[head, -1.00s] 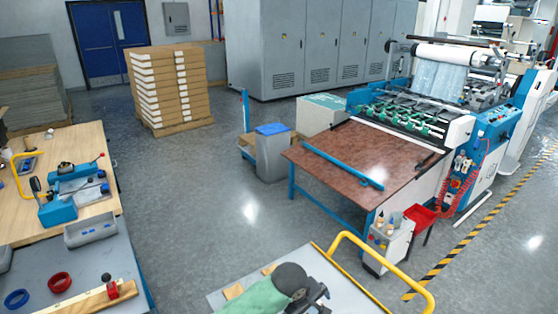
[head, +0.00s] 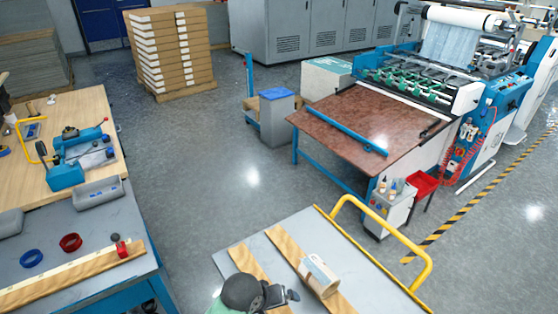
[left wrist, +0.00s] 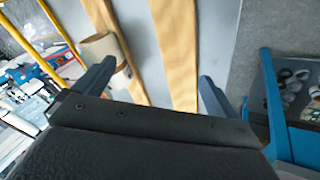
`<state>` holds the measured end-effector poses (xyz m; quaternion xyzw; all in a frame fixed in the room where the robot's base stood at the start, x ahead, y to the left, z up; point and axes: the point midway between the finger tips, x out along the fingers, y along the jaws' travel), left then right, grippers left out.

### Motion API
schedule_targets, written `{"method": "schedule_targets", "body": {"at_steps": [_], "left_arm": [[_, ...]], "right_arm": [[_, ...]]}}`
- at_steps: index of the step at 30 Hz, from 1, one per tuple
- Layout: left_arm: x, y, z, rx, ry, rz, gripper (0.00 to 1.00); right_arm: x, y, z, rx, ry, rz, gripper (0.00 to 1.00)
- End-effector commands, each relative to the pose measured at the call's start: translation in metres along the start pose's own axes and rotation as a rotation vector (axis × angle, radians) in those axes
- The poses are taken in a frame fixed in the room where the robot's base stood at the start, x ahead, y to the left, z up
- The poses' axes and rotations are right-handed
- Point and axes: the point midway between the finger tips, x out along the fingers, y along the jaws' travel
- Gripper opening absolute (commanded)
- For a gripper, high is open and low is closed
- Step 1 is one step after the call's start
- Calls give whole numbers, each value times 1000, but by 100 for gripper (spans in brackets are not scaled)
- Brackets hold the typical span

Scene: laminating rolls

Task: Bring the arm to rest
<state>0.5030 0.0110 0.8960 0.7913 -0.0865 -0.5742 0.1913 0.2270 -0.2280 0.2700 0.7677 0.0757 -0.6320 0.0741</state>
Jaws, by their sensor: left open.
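My left gripper (head: 284,296) is low in the head view, over the near part of the grey cart top (head: 330,230). Its dark arm joint and green sleeve show beside it. In the left wrist view the two fingers (left wrist: 157,75) stand wide apart with nothing between them. A pale roll with a printed wrap (head: 318,272) rests on a wooden slat of the cart, just right of the gripper and apart from it. It also shows beyond the left finger in the left wrist view (left wrist: 102,47). My right gripper is in neither view.
A yellow handle (head: 385,228) rises at the cart's right edge. At left stands a workbench (head: 85,225) with blue and red rings, a grey bin and a blue device. A laminating machine with a brown table (head: 370,130) stands at the right back. Open floor lies between.

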Motion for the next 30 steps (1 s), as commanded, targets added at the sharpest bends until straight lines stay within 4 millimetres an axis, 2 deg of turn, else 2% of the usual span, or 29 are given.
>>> {"method": "schedule_targets", "body": {"at_steps": [18, 24, 30], "left_arm": [[-56, -136, 71, 233, 18, -197, 97], [-73, -168, 90, 292, 1, -259, 97], [-86, -189, 103, 333, -14, -303, 97]], "right_arm": [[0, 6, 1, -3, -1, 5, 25], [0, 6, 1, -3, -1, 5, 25], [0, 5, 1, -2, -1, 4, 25]]}}
